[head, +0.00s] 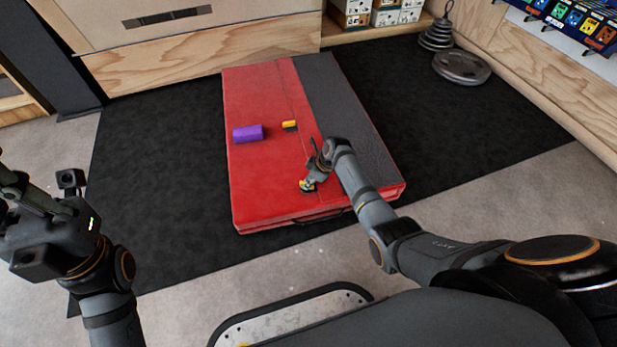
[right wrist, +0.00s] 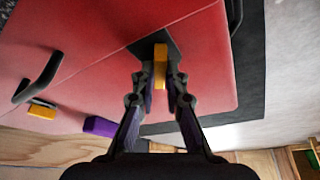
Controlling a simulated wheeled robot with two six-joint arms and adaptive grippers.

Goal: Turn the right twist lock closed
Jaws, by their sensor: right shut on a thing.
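A red and grey pad (head: 265,190) lies on the black floor mat. The right twist lock, a yellow bar (right wrist: 160,62) on a dark base, is on the pad's red face near its front edge. It also shows in the head view, partly hidden by my gripper (head: 306,187). My right gripper (right wrist: 160,85) is shut on this yellow bar, a finger on each side. Another yellow and black lock (head: 290,125) is farther back on the pad; it also shows in the right wrist view (right wrist: 42,111). My left gripper (head: 30,200) is at the left, away from the pad; its finger opening is unclear.
A purple block (head: 247,134) lies on the red face to the left. A black strap handle (right wrist: 38,78) shows in the right wrist view. Weight plates (head: 461,67) stand at the back right, near wooden shelving. The black mat (head: 150,190) left of the pad is clear.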

